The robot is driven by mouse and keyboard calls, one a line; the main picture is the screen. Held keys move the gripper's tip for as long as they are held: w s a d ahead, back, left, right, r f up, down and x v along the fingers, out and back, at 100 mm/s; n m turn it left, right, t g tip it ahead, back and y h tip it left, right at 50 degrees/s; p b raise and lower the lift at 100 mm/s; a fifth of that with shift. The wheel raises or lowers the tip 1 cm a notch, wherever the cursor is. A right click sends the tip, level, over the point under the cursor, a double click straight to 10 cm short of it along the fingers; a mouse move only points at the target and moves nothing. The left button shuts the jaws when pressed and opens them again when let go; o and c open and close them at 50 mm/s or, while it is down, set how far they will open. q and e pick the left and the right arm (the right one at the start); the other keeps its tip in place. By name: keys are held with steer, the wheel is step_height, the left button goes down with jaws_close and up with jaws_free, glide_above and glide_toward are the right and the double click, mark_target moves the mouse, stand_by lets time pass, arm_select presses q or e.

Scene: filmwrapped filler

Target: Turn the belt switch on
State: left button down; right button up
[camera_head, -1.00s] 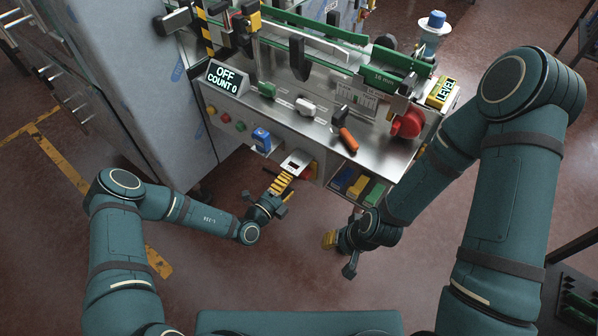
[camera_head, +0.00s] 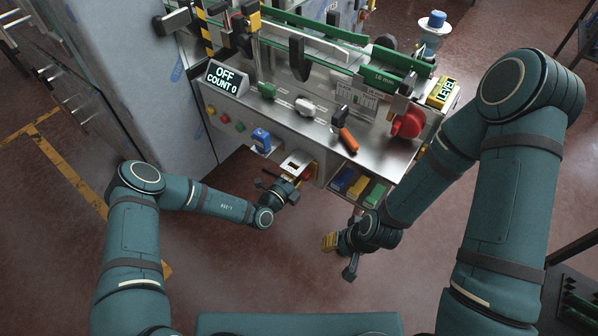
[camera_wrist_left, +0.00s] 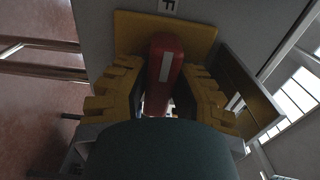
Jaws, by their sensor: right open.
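In the left wrist view a red switch handle (camera_wrist_left: 165,62) with a white stripe stands out from a yellow plate (camera_wrist_left: 203,30). A label with a letter F is partly visible above it. My left gripper (camera_wrist_left: 162,95) is open, with one yellow finger on each side of the handle; firm contact cannot be told. In the head view my left gripper (camera_head: 286,184) is at the machine's front, largely hidden by its wrist, with a bit of red beside it. The display (camera_head: 227,78) reads OFF, COUNT 0. My right gripper (camera_head: 330,241) is open and empty, low in front of the machine.
The machine's worktop (camera_head: 290,120) carries an orange-handled tool (camera_head: 346,136) and a large red knob (camera_head: 407,124). A blue padlock-like part (camera_head: 261,138) hangs left of my left gripper. Coloured bins (camera_head: 357,187) sit to its right. Open floor lies in front.

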arm_select(q)
steer(key=shift+r, duration=0.1)
stand_by(0.3)
steer(key=m+p, duration=0.2)
steer(key=m, duration=0.1)
steer(key=shift+r+m, duration=0.1)
steer(key=shift+m, duration=0.2)
steer(key=m+p, duration=0.2)
steer(key=m, duration=0.2)
steer(key=shift+m+p, duration=0.3)
steer(key=shift+p, duration=0.1)
steer(key=m+p, duration=0.2)
steer(key=m, duration=0.3)
steer(key=shift+p, duration=0.3)
steer(key=shift+w+m+p, duration=0.1)
steer(key=shift+m+p, duration=0.8)
steer(key=shift+m, duration=1.4)
steer(key=c, duration=0.8)
jaws_free()
